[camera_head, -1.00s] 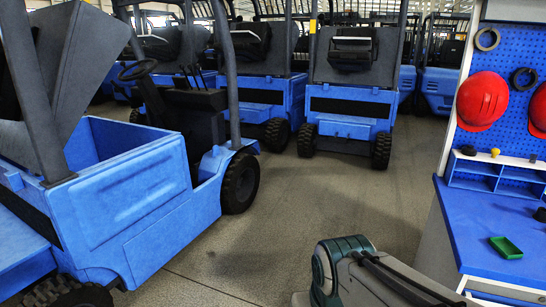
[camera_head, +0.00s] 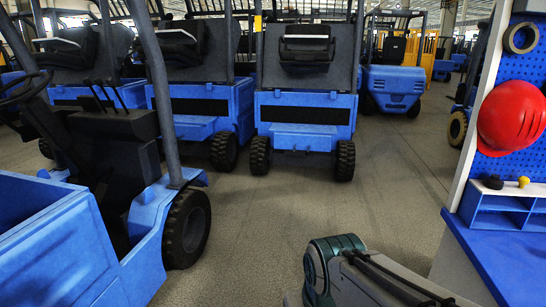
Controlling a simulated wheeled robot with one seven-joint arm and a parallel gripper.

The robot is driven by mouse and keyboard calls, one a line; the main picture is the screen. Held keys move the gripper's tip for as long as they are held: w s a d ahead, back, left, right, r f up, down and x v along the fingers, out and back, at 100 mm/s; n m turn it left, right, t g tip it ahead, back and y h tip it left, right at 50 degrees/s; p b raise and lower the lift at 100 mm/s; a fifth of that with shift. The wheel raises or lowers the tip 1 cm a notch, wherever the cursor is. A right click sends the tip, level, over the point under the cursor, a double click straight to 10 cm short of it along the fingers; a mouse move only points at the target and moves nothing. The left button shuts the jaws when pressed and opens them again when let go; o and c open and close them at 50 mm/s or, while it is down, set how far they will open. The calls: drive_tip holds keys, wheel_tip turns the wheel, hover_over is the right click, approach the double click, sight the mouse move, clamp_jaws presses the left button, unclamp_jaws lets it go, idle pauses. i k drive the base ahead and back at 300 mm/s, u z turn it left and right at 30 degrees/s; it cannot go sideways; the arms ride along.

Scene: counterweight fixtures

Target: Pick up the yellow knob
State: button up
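A small yellow knob (camera_head: 523,182) sits on top of a blue and white shelf unit (camera_head: 500,206) at the right edge of the head view. A dark round knob (camera_head: 493,182) sits just left of it on the same shelf top. Part of my arm shows at the bottom middle of the view, in front of and left of the workbench. My gripper is out of view.
The shelf unit stands on a blue workbench (camera_head: 500,262). Behind it a blue pegboard holds a red helmet (camera_head: 511,117) and a tape roll (camera_head: 521,38). Blue forklifts (camera_head: 305,105) stand at the back and left (camera_head: 75,250). The grey floor (camera_head: 390,200) between is clear.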

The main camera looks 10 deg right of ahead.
sight(523, 181)
drive_tip(key=z, duration=0.5)
drive_tip(key=i, duration=1.35)
drive_tip(key=z, duration=1.85)
drive_tip(key=i, duration=0.9)
drive_tip(key=z, duration=0.6)
